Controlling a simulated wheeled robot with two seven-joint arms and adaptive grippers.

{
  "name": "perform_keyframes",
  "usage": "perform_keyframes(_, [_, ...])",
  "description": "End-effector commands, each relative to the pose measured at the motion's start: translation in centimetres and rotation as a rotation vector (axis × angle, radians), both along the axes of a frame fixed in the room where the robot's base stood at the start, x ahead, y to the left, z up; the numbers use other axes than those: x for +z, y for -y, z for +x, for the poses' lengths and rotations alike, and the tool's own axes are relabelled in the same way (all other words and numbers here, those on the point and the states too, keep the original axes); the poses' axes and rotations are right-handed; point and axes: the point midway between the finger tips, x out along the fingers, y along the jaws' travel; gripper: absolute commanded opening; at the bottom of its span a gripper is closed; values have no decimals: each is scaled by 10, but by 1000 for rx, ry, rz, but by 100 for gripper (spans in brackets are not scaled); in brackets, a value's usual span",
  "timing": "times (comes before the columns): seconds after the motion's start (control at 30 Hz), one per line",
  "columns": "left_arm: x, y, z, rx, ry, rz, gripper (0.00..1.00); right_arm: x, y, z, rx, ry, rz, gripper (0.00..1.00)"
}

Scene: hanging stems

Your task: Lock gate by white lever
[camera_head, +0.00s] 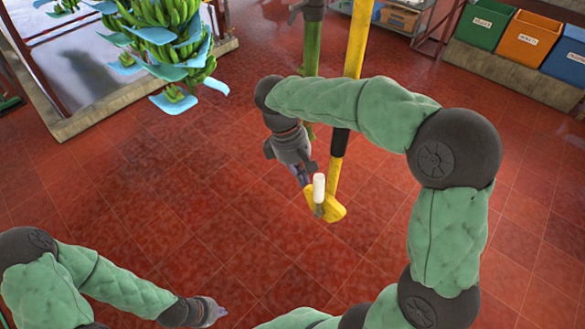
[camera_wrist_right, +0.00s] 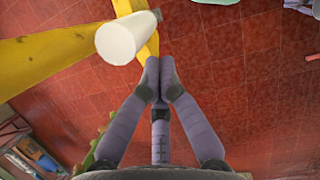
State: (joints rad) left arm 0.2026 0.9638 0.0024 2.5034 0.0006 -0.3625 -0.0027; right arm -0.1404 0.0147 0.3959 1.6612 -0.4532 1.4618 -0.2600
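The white lever (camera_head: 319,187) is a short white cylinder standing on a yellow bracket (camera_head: 331,211) at the lower end of a yellow and black bar (camera_head: 356,40). In the right wrist view the lever (camera_wrist_right: 120,40) appears large, just up and left of my fingertips. My right gripper (camera_head: 303,178) is just left of the lever. Its fingertips (camera_wrist_right: 158,66) are together with nothing visible between them, and a gap shows between them and the lever. My left gripper (camera_head: 220,311) is low in the head view, away from the bar; its fingers are too small to judge.
A hanging banana bunch (camera_head: 165,35) with blue sheets is at the upper left, above a low-walled basin (camera_head: 75,122). Green, orange and blue bins (camera_head: 530,40) stand at the upper right. A green stem (camera_head: 312,48) hangs beside the bar. The red tiled floor is clear around the bracket.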

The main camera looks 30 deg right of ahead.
Motion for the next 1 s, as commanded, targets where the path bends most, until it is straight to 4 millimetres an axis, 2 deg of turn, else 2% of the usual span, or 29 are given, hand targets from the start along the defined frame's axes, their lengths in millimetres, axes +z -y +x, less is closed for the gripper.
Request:
perform_keyframes(0.57, [-2, 0, 0, 0, 0, 0, 0, 1, 4, -7, -1, 15, 6, 0])
perform_keyframes(0.8, [-13, 0, 0, 0, 0, 0, 0, 4, 10, -20, -3, 100, 40, 0])
perform_keyframes(1.0, [-10, 0, 0, 0, 0, 0, 0, 9, 16, -35, -1, 115, 47, 0])
